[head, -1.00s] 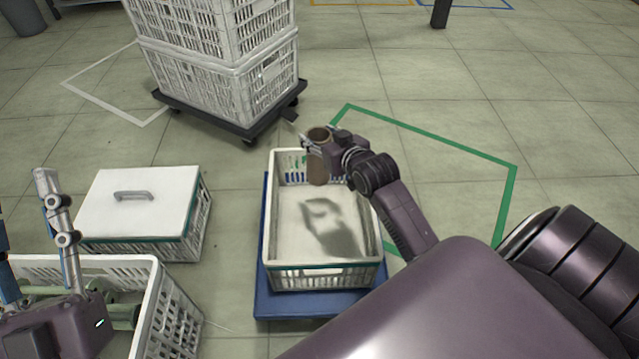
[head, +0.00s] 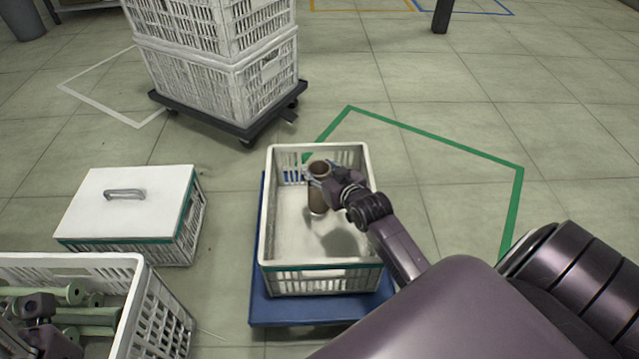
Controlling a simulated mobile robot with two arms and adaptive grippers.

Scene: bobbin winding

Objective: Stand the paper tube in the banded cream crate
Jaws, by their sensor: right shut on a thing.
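The brown paper tube (head: 316,202) is upright in the grasp of my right gripper (head: 322,175), which is shut on it near its top. The tube is inside the outline of the cream crate with a teal band (head: 322,266), toward its far part. Its lower end shows against the crate floor; I cannot tell whether it touches. No other object shows in this crate. My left gripper (head: 35,318) is at the lower left over another crate, partly cut off, and its fingers are unclear.
The banded crate stands on a blue base (head: 318,311). A lidded crate with a handle (head: 130,202) stands to its left. An open crate with several green bobbins (head: 150,300) is at the lower left. Stacked crates (head: 222,80) stand on a black dolly (head: 240,130) behind.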

